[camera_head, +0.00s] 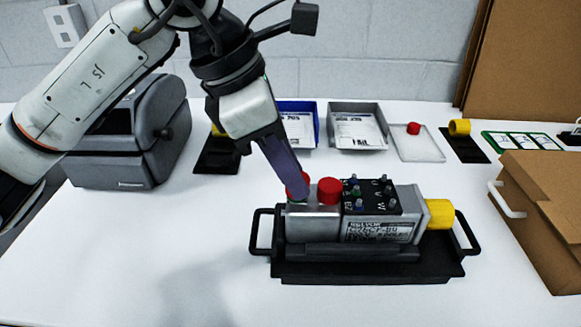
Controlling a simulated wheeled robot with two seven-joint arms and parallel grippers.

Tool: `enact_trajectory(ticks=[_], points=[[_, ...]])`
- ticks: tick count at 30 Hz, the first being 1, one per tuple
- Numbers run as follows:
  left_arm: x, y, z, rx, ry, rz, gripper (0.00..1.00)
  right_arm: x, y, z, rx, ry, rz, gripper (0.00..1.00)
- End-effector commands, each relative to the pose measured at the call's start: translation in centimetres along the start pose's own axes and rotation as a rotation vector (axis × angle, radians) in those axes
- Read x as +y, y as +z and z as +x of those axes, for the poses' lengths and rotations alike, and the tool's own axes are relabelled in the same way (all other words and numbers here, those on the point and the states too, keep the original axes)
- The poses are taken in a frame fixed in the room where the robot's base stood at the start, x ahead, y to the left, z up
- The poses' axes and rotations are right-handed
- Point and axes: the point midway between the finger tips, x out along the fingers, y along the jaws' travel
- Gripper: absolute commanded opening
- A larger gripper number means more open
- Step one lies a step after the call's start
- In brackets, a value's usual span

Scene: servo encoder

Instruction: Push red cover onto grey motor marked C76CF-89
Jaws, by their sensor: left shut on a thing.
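The grey motor (330,228) lies in a black tray with side handles (290,270) at the middle right of the table. Its white label (378,231) faces me and its print is hard to read. A black terminal block (371,197) with small posts is on top, and a yellow cap (439,214) is on its right end. One red cover (329,190) sits on the motor's top left. My left gripper (299,193) points down at the motor's top left corner, shut on a second red cover (304,178), which its fingers partly hide. I cannot tell whether this cover touches the motor.
A dark grey machine (130,140) stands at the back left. Grey (357,128) and blue-edged (297,118) bins with papers stand behind the motor. A clear tray (417,145) with a red cap is farther right. A cardboard box (545,210) bounds the right. The front left is clear.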

Motion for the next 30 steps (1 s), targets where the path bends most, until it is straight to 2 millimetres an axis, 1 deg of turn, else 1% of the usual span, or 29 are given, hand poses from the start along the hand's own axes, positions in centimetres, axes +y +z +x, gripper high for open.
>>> enact_trajectory(ticks=[11,30], points=[[0.01,-0.03,0.04,0.000,0.000,0.000,0.04,0.01,-0.11,-0.01,0.003,0.000,0.001,0.36],[0.00,-0.32,0.75,0.000,0.001,0.000,0.04,0.06,0.73,0.59,-0.004,0.000,0.001,0.36]])
